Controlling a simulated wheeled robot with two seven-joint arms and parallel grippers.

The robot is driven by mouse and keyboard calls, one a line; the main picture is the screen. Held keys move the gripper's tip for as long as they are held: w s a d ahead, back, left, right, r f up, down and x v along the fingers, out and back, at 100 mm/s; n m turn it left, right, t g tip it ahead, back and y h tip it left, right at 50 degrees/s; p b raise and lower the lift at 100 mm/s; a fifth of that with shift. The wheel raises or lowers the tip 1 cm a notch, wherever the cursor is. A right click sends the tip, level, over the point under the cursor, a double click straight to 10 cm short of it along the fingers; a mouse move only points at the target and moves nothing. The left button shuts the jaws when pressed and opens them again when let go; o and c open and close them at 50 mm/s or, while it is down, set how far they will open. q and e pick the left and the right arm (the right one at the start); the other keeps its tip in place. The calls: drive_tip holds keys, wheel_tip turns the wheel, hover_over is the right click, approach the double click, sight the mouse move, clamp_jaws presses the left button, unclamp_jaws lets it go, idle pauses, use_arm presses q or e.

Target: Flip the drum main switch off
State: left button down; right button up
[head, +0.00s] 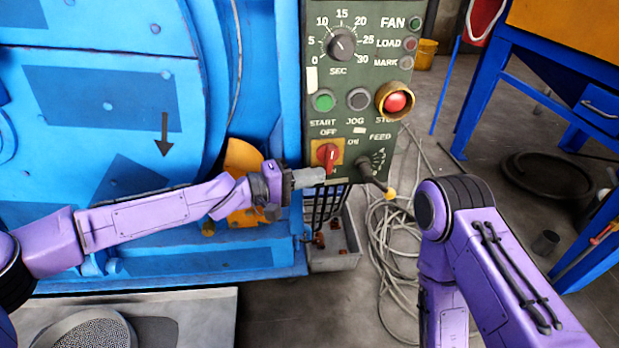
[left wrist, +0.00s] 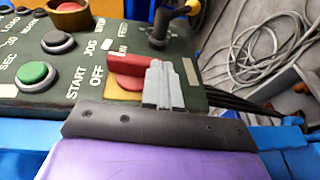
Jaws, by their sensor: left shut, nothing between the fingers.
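The main switch (head: 328,155) is a red rotary handle on a yellow plate, low on the green control panel (head: 318,75), between the OFF and ON labels. In the head view its handle looks about upright. My left gripper (head: 318,177) is shut and empty, with its grey fingertips just below the switch. In the left wrist view the fingertips (left wrist: 160,72) overlap the edge of the red switch (left wrist: 128,68); I cannot tell whether they touch it. My right arm shows at the lower right, but its gripper is not in view.
A black lever (head: 368,176) with a yellow end sticks out right of the switch. Green start button (head: 323,101), jog button and red stop button (head: 396,102) sit above. The blue drum machine (head: 100,110) fills the left. Cables (head: 385,245) and a grey crate (head: 340,250) lie below.

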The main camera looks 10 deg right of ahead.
idle(0.3)
use_arm(q)
drive_tip(key=w+p+v, duration=0.1)
drive_tip(key=p+v, duration=0.2)
drive_tip(key=v, duration=1.1)
drive_tip(key=shift+p, duration=0.3)
drive_tip(key=shift+w+a+f, duration=0.1)
